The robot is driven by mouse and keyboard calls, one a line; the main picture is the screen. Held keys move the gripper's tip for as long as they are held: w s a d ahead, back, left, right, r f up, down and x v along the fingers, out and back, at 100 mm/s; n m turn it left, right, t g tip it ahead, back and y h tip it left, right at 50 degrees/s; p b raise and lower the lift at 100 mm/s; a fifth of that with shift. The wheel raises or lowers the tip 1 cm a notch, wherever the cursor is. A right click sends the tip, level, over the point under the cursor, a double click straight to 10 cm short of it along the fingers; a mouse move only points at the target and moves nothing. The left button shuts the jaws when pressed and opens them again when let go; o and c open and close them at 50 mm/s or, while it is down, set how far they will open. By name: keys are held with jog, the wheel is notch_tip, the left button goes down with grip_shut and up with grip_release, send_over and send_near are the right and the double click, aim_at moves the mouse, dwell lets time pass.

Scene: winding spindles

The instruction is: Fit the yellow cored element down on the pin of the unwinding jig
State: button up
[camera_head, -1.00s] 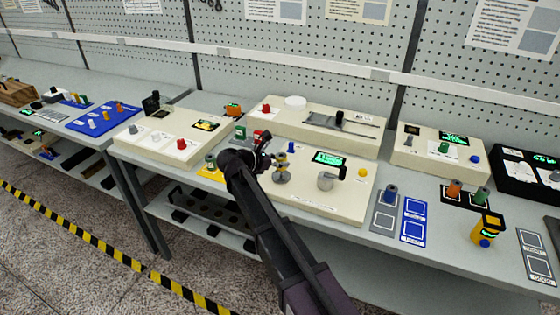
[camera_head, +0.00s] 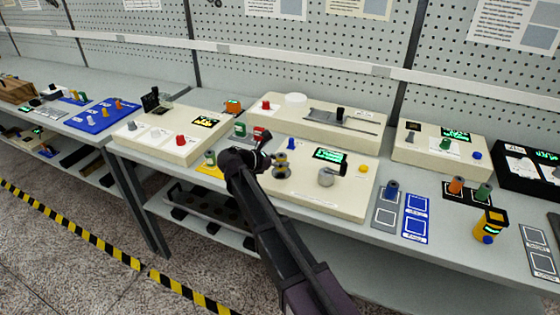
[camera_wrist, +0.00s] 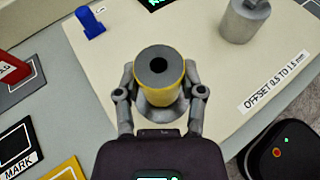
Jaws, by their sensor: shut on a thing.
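The yellow cored element (camera_wrist: 173,84) is a short upright cylinder with a grey top and a dark round bore. My gripper (camera_wrist: 160,98) is shut on it, one finger on each side. In the head view the element (camera_head: 281,164) stands at the tip of my gripper (camera_head: 270,160), over the grey round base of the unwinding jig (camera_head: 281,174). The jig's base (camera_wrist: 150,115) also shows below the element in the wrist view. The pin is hidden, and I cannot tell how far the element sits on it.
The jig is on a cream panel (camera_head: 325,205) with a grey cylinder (camera_head: 326,178), a green display (camera_head: 330,154) and a small blue post (camera_wrist: 90,22). A yellow-edged mat (camera_wrist: 66,170) and coloured parts lie left. A cream block (camera_head: 290,120) stands behind.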

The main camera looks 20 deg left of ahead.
jog(key=shift+f+b, duration=0.8)
jog(key=shift+f, duration=0.05)
jog(key=o, duration=1.2)
jog(key=shift+o, duration=0.2)
jog(key=shift+r, duration=0.2)
